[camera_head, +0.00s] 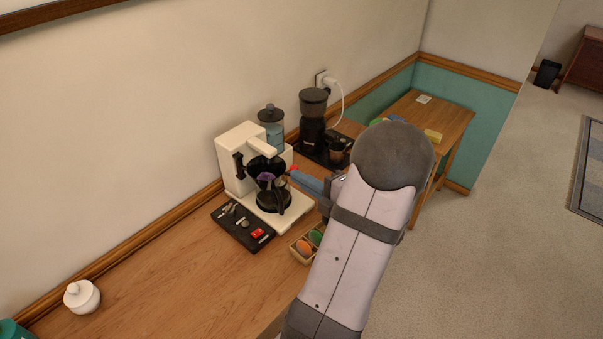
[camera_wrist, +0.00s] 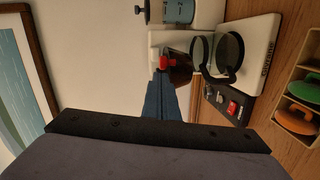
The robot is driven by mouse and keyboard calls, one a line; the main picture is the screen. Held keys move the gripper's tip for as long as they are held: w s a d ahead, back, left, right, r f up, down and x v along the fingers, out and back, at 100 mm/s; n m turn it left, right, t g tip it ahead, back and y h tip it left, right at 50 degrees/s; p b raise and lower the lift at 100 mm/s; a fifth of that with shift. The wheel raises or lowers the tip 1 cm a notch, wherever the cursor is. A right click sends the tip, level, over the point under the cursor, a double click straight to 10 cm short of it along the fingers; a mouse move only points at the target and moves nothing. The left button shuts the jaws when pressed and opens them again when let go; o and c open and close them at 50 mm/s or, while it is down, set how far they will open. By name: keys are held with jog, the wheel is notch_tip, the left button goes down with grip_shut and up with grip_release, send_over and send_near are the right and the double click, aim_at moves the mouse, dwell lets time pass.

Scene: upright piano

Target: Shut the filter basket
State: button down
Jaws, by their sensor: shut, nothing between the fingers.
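The white coffee maker (camera_head: 237,178) stands on the wooden counter against the wall. Its dark filter basket (camera_head: 262,164) sits in front of the body, above the glass carafe (camera_head: 273,199). The basket's open top is in view, so it appears swung out, with something purple inside. In the wrist view the brownish basket (camera_wrist: 181,73) is beside the carafe (camera_wrist: 228,55). My gripper (camera_head: 293,171) has blue fingers with red tips, shut and empty, to the right of the basket. In the wrist view the tips (camera_wrist: 166,62) overlap the basket's edge; I cannot tell whether they touch.
A wooden box (camera_head: 297,252) with orange and green pieces is beside my arm. A black grinder (camera_head: 312,120) and a blue-labelled jar (camera_head: 271,127) stand behind. The left counter is mostly clear.

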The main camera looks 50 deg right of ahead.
jog(key=shift+w+d+f, duration=0.1)
jog(key=shift+w+d, duration=0.15)
jog(key=shift+w, duration=0.05)
jog(key=shift+d, duration=0.15)
jog(key=w+d+y+b, duration=0.1)
jog(key=d+b, duration=0.1)
jog(key=d, duration=0.2)
jog(key=w+d+n+b, duration=0.1)
jog(key=w+d+b, duration=0.1)
jog(key=d+b, duration=0.1)
jog(key=shift+w+d+y+b, duration=0.3)
jog(key=shift+d+y+b, duration=0.1)
jog(key=shift+d, duration=0.35)
jog(key=s+d+r+b, duration=0.1)
jog(key=s+b, duration=0.3)
jog(key=s, duration=0.9)
jog(key=shift+d+r, duration=0.2)
jog(key=shift+r, duration=0.4)
